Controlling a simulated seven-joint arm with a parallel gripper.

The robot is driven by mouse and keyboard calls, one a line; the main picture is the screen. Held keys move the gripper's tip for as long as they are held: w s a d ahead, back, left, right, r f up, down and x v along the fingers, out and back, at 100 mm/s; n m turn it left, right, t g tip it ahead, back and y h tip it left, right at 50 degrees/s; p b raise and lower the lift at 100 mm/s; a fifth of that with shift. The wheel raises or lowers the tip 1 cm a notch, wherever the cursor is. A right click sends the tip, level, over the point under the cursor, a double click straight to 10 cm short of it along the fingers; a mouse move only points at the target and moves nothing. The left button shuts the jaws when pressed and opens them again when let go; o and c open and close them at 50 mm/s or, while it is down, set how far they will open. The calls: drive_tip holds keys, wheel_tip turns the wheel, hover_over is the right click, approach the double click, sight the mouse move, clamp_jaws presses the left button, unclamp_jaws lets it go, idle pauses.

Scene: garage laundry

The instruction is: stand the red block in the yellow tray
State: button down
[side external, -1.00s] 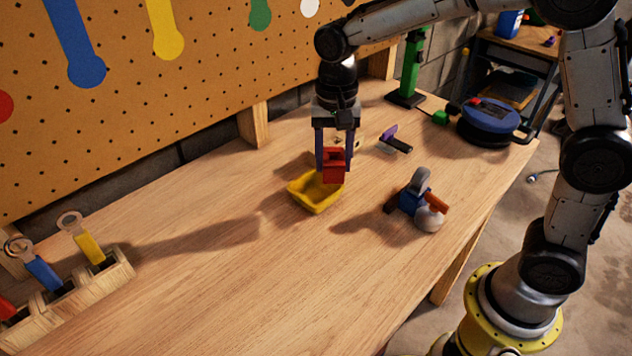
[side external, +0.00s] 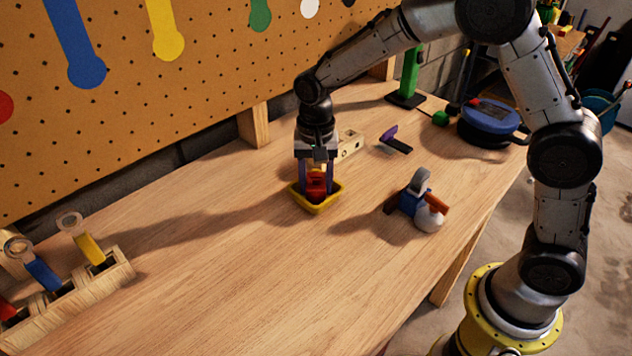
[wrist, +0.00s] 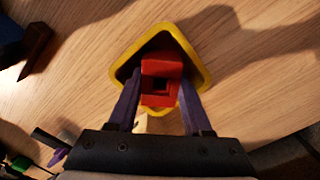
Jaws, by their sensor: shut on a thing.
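The yellow tray (side external: 321,209) sits on the workbench near the middle. It also shows in the wrist view (wrist: 192,52) as a rim around the block. The red block (side external: 317,188) is between the purple fingers of my gripper (side external: 317,182), which is shut on it. In the wrist view the red block (wrist: 160,70) shows a dark square hole in its end. My gripper points down, and the block is over or inside the tray. I cannot tell whether its hidden lower end touches the tray floor.
A blue tool with a grey top and orange handle (side external: 415,195) stands to the right of the tray. A pale block with holes (side external: 350,145) and a purple-headed tool (side external: 393,140) lie behind. A wooden tool rack (side external: 70,290) is at the far left. The front bench is clear.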

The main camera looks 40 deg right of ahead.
drive_tip(key=shift+f, duration=0.1)
drive_tip(key=c, duration=0.6)
unclamp_jaws()
wheel_tip(320, 180, up, 12)
drive_tip(key=f, duration=0.1)
drive_tip(key=s+d+r+n+t, duration=0.1)
drive_tip(key=s+d+r+n, duration=0.15)
drive_tip(key=s+r, duration=0.35)
drive_tip(key=s+d+f+n+t, duration=0.1)
drive_tip(key=s+d+n+t, duration=0.1)
drive_tip(key=s, duration=0.8)
drive_tip(key=s+d+f+n+t, duration=0.1)
drive_tip(key=s+d+n+t, duration=0.1)
drive_tip(key=s, duration=0.8)
drive_tip(key=shift+d+n+t, duration=0.3)
drive_tip(key=shift+d+n, duration=0.3)
drive_tip(key=shift+n, duration=0.65)
